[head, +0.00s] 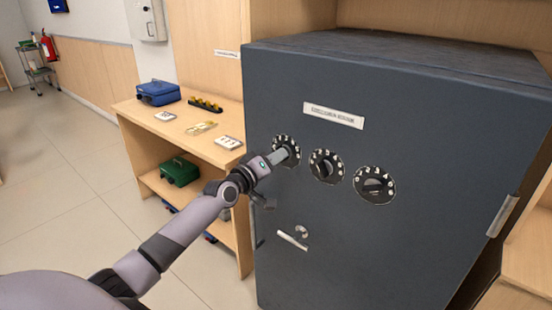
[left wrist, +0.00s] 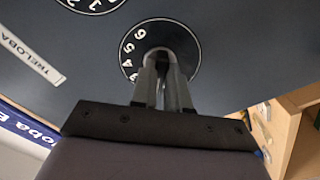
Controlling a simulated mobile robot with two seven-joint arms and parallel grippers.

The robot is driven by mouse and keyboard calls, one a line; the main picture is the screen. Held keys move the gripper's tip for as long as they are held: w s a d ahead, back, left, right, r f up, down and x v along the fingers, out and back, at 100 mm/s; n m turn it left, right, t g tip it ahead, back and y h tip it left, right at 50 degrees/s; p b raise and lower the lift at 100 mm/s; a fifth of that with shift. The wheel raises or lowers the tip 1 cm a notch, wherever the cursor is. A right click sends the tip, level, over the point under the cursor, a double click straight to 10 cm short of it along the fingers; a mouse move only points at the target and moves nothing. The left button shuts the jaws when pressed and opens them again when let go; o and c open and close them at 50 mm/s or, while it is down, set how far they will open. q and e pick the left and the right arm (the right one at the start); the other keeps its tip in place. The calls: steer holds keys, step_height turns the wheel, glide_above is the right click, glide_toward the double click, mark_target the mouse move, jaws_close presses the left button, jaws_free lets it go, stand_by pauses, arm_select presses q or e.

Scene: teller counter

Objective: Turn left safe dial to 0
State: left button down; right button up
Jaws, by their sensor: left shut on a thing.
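The dark grey safe (head: 340,220) stands at the right of the head view, with three round black dials in a row on its front. The left safe dial (head: 287,143) has white numbers and is partly covered by my left gripper (head: 280,155). In the left wrist view, the left dial (left wrist: 130,48) shows a 4, 5 and 6 on its visible side. My left gripper (left wrist: 163,75) is shut on the dial's knob, which its fingers mostly hide. The pointer and the 0 of this dial are hidden. My right gripper is not in view.
The middle dial (head: 327,167) and right dial (head: 374,185) sit to the right on the door. A handle (head: 293,240) is below. A wooden shelf desk (head: 187,150) stands left of the safe, with a blue cash box (head: 158,92) on top and a green box (head: 179,171) below.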

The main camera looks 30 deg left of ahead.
arm_select(q)
steer(key=shift+n+p, duration=0.4)
steer(key=shift+n, duration=3.8)
steer(key=c, duration=1.1)
jaws_free()
steer(key=shift+s, duration=0.1)
steer(key=s, duration=0.7)
steer(key=shift+a+p, duration=0.25)
steer(key=shift+p, duration=0.1)
